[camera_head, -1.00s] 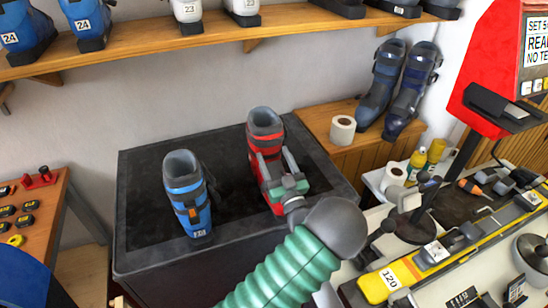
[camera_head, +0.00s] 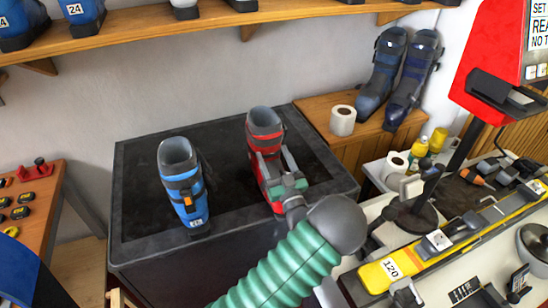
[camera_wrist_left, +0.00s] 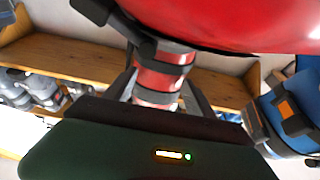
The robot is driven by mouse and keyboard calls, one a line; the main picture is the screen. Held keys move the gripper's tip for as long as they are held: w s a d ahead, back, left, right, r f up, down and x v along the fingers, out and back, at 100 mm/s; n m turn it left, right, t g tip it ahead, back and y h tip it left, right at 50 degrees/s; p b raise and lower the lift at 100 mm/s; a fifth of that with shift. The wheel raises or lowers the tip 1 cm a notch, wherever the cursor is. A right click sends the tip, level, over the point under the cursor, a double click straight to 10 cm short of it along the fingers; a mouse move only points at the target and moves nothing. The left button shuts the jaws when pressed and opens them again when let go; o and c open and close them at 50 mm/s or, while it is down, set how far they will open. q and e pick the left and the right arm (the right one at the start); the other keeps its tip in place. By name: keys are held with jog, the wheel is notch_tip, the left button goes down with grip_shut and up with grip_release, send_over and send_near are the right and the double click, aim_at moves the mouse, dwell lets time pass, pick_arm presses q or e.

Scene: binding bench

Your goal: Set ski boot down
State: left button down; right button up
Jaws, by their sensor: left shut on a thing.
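A red ski boot (camera_head: 264,145) with a dark grey cuff stands upright at the dark mat on the bench top. My left gripper (camera_head: 275,172) is shut on the red boot from the front. In the left wrist view the red boot (camera_wrist_left: 162,75) sits between the two fingers (camera_wrist_left: 165,95). A blue ski boot (camera_head: 182,190) with an orange buckle stands on the mat to its left; it also shows in the left wrist view (camera_wrist_left: 290,120). Whether the red boot's sole touches the mat is hidden by my gripper. My right gripper is not in view.
The black bench top (camera_head: 140,246) has free room around the boots. A wooden ledge at right holds dark boots (camera_head: 383,75) and a paper roll (camera_head: 342,120). A yellow rail (camera_head: 455,240) and a red stand (camera_head: 493,65) are at right. A wooden shelf (camera_head: 215,38) runs above.

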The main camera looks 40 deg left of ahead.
pick_arm(q)
jog(key=shift+a+f, duration=0.1)
jog(key=shift+f, duration=0.2)
jog(key=c, duration=0.7)
grip_release()
jog(key=o, duration=0.5)
jog(key=shift+s, duration=0.1)
jog(key=shift+c, duration=0.2)
jog(key=shift+d+f+b, duration=0.2)
jog(key=shift+d+b, duration=0.05)
jog(key=shift+b, duration=0.05)
jog(key=b+v, duration=0.2)
jog(key=v, duration=1.4)
jog(key=shift+d+b, duration=0.25)
jog(key=shift+b, duration=0.05)
